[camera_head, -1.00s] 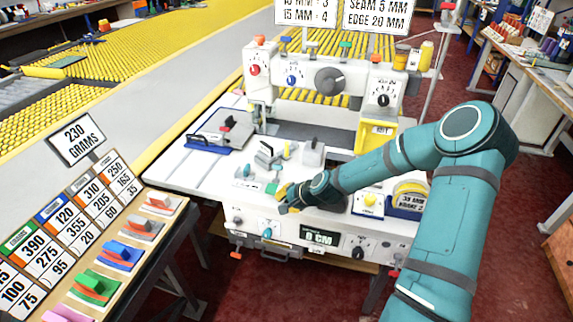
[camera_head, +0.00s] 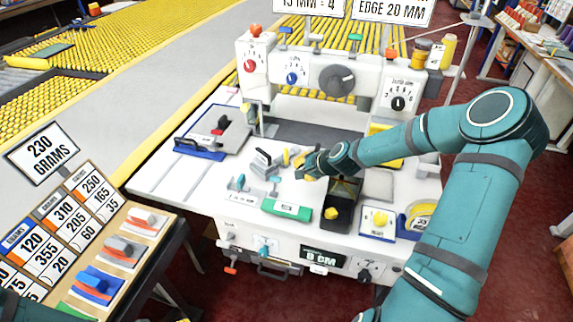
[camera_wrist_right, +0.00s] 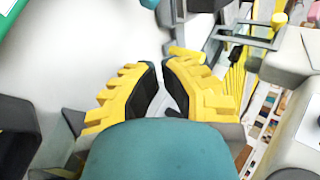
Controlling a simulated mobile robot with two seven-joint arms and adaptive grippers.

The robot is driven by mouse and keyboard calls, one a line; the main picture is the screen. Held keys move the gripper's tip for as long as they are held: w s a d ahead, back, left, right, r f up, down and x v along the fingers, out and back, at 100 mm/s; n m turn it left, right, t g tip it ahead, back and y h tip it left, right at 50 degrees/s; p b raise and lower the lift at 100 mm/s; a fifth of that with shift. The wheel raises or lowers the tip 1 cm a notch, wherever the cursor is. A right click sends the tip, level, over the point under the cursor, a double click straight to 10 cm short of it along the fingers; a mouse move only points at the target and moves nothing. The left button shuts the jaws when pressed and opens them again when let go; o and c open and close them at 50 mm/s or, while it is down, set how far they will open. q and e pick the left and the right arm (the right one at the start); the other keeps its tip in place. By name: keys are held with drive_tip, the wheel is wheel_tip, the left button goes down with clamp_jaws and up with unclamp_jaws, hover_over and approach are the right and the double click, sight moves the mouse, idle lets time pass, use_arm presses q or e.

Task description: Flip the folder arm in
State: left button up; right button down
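The sewing machine (camera_head: 175,178) stands ahead with small grey fittings (camera_head: 263,160) on its white bed. I cannot tell for certain which fitting is the folder arm. My right gripper (camera_head: 303,165) is low over the bed, just right of these fittings. In the right wrist view its yellow fingers (camera_wrist_right: 160,68) have their tips almost together, with nothing seen between them. A short yellow peg (camera_wrist_right: 187,53) lies just beyond the right fingertip, by a grey frame (camera_wrist_right: 212,45); contact is unclear. My left gripper is not in view.
A green-topped block (camera_head: 287,209) and a dark open bin (camera_head: 340,212) are at the bed's front. A blue-edged plate (camera_head: 205,153) lies at left. The machine head (camera_head: 322,75) rises behind. A sloped weight board (camera_head: 130,250) is at lower left.

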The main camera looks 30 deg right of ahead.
sight(286, 178)
drive_tip(key=shift+w+d, duration=0.1)
idle(0.3)
drive_tip(key=shift+w+f, duration=0.2)
drive_tip(key=b+x, duration=0.1)
drive_tip(key=x, duration=0.8)
drive_tip(key=shift+w+f, duration=0.1)
drive_tip(key=shift+w, duration=0.05)
